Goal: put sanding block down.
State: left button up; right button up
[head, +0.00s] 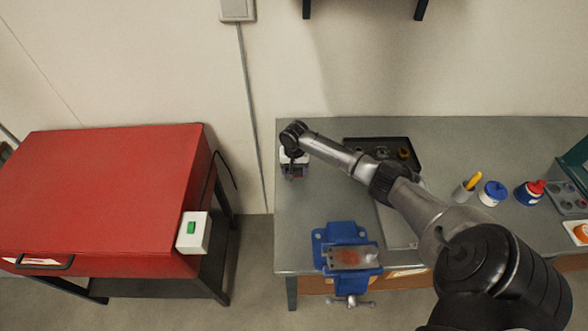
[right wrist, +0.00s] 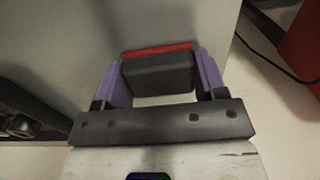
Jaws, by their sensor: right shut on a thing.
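My right gripper (head: 294,168) is over the far left corner of the grey workbench (head: 330,202), pointing down. In the right wrist view its two purple fingers (right wrist: 160,78) are closed on the sides of the sanding block (right wrist: 158,74), a dark grey block with a red layer along its far edge. In the head view the block is mostly hidden by the gripper. I cannot tell whether the block touches the bench top. My left gripper is in neither view.
A blue vise (head: 340,233) is at the bench's front left edge. A black tray (head: 360,141) with small parts lies behind my right forearm. Several small containers, including a blue-and-white jar (head: 492,194), stand to the right. A red cabinet (head: 110,190) stands left, across a gap.

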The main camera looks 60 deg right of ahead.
jog(key=shift+f, duration=0.2)
jog(key=shift+s+f, duration=0.2)
jog(key=shift+f, duration=0.5)
jog(key=o, duration=0.8)
jog(key=shift+f, duration=0.1)
jog(key=shift+c, duration=0.2)
jog(key=o, duration=0.4)
jog(key=shift+w+a+f, duration=0.1)
jog(key=shift+w+a, duration=0.05)
jog(key=shift+a, duration=0.05)
jog(key=shift+o, duration=0.2)
jog(key=shift+r, duration=0.2)
jog(key=r, duration=0.4)
jog(key=r+p, duration=0.1)
jog(key=r, duration=0.7)
jog(key=shift+d, duration=0.3)
jog(key=shift+r+p, duration=0.3)
jog(key=shift+r, duration=0.6)
